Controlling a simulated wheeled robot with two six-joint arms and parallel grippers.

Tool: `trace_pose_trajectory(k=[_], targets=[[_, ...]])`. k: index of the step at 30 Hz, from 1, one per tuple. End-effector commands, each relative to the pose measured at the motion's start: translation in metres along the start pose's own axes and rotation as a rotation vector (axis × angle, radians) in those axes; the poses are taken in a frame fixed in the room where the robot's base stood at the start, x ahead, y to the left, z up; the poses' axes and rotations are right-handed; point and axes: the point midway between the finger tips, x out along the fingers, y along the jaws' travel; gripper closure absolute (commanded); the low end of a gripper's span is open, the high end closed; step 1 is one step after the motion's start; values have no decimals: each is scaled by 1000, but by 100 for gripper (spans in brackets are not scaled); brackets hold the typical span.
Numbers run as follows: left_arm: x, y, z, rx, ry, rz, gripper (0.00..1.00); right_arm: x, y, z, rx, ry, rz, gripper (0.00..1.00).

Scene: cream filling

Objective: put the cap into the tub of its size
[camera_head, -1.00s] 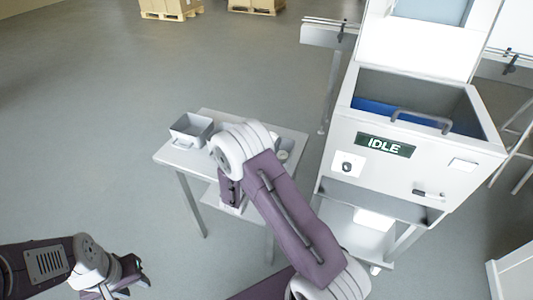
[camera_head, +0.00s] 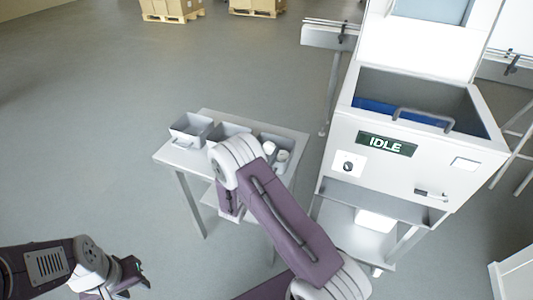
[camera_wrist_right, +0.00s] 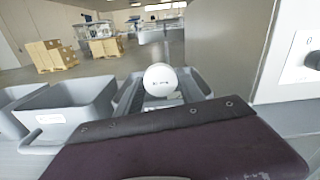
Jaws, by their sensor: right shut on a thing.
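Three grey tubs stand in a row on a small white table: a left tub (camera_head: 190,131), a middle tub (camera_head: 222,131) and a right tub (camera_head: 292,143).
A white machine (camera_head: 400,185) with an IDLE sign and an open bin stands close to the right of the table (camera_head: 165,157). Pallets with boxes (camera_head: 173,8) are far back. The floor left of the table is clear.

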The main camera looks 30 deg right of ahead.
Motion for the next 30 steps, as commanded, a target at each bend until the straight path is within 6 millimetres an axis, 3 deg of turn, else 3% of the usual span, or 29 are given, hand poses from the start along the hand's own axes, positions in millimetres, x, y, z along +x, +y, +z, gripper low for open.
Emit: trace_pose_trajectory(k=[6,7,9,23,29,30], targets=[[4,0,0,0,0,0,64,-1,0,-9,-9,13,3,92],[4,0,0,0,0,0,64,-1,0,-10,-10,14,3,47],[4,0,0,0,0,0,64,-1,0,-10,-11,15,4,33],[4,0,0,0,0,0,64,-2,1,-12,-16,16,7,33],[-12,0,-1,0,0,0,64,-2,-1,8,-15,15,7,33],[-6,0,-1,0,0,0,64,-11,1,1,-17,15,12,33]])
